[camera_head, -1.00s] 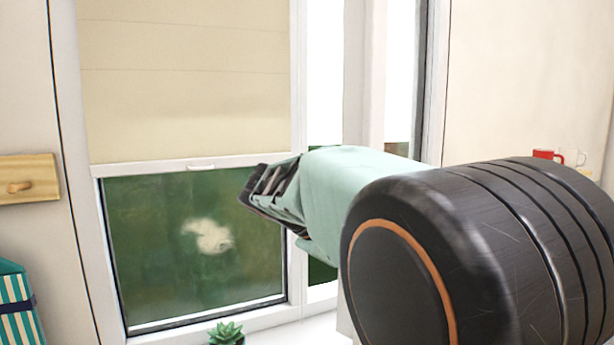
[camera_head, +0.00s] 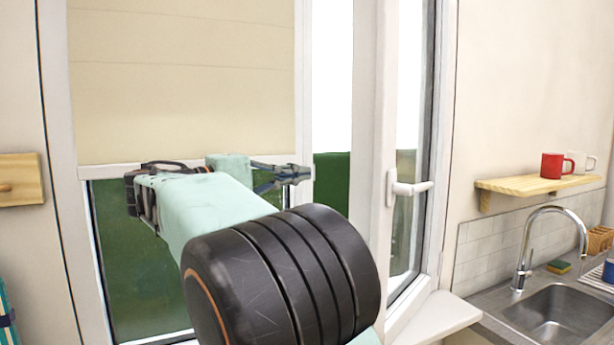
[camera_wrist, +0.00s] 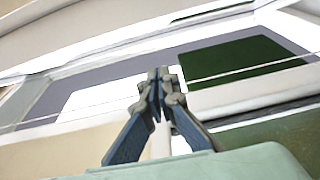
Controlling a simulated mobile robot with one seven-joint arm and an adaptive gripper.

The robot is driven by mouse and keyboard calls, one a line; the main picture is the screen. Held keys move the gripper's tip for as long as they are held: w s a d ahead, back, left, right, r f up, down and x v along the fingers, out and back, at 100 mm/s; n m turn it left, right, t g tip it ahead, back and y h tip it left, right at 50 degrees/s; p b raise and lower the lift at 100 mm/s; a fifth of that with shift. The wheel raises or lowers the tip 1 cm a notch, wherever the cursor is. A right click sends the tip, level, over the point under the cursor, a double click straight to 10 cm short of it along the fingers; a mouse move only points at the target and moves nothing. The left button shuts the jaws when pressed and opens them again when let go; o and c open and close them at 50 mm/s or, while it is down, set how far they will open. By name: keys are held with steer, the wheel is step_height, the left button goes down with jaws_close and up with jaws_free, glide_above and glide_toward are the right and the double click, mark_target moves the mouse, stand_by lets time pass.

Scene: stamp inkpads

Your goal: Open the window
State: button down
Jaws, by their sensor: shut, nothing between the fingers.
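The window sash (camera_head: 388,262) stands on the right in the head view, swung at an angle to the frame. Its white lever handle (camera_head: 410,188) points sideways to the right. To the left of the sash, white sky and green outdoors show through the opening. My gripper (camera_head: 300,174) is shut and empty. It lies left of the handle, apart from it, in front of the window frame. In the wrist view my gripper (camera_wrist: 158,75) shows its fingertips together, with window frame and green behind. The handle is not recognisable there.
A beige blind (camera_head: 180,80) covers the upper left pane. On the right are a wooden shelf (camera_head: 530,185) with a red mug (camera_head: 556,166) and a white mug, a faucet (camera_head: 530,240) and a sink (camera_head: 555,320). A wooden piece (camera_head: 20,180) is at the left wall.

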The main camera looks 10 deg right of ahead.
steer(key=d, duration=1)
steer(key=shift+s+d+f, duration=0.1)
steer(key=shift+s+d, duration=0.05)
